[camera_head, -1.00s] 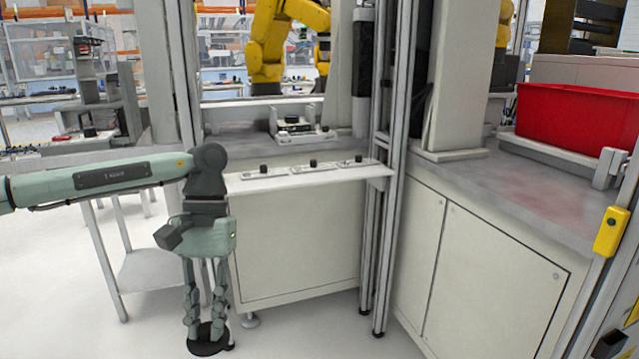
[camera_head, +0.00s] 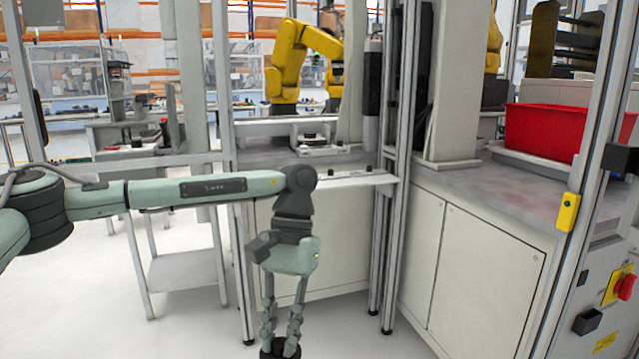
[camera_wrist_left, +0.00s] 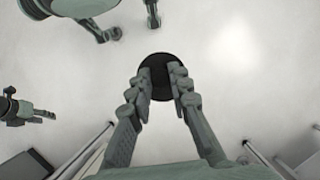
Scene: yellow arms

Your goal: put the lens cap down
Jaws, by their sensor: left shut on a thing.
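The lens cap is a flat black disc (camera_head: 281,349) at the bottom of the head view. My left gripper (camera_head: 281,338) points down and is shut on it, holding it in the air over the pale floor. In the left wrist view the lens cap (camera_wrist_left: 159,77) sits between the two fingertips (camera_wrist_left: 160,86), which grip it at its sides. The bottom edge of the head view cuts off part of the cap.
A narrow white shelf (camera_head: 355,181) with small black knobs runs behind my left wrist. A grey worktop (camera_head: 480,185) on the right bears a red bin (camera_head: 545,130). Metal posts (camera_head: 396,200) stand between them. A low side table (camera_head: 185,270) is on the left; open floor lies below.

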